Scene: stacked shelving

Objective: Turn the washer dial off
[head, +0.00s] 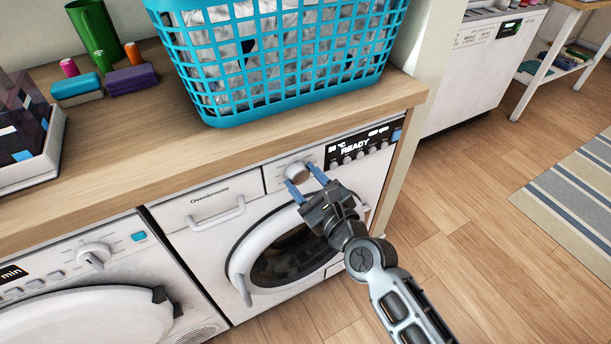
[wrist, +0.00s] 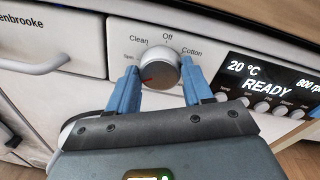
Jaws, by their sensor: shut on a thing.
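The washer (head: 215,205) stands under the wooden counter, with a round door below its panel. Its dial (wrist: 158,70) is a silver-white knob with labels around it, including Clean, Off and Cotton. A red mark on the knob sits at its lower left, away from Off at the top. The dial also shows in the head view (head: 297,172), partly behind my fingers. My gripper (wrist: 158,80) has its blue fingers on either side of the dial and is shut on it. In the head view my gripper (head: 305,180) reaches the panel from the lower right.
The washer display (head: 357,146) reads READY, right of the dial. A blue laundry basket (head: 280,65) stands on the counter (head: 130,155) above. A second machine (head: 75,285) is at the lower left. The wooden floor (head: 460,230) at right is clear.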

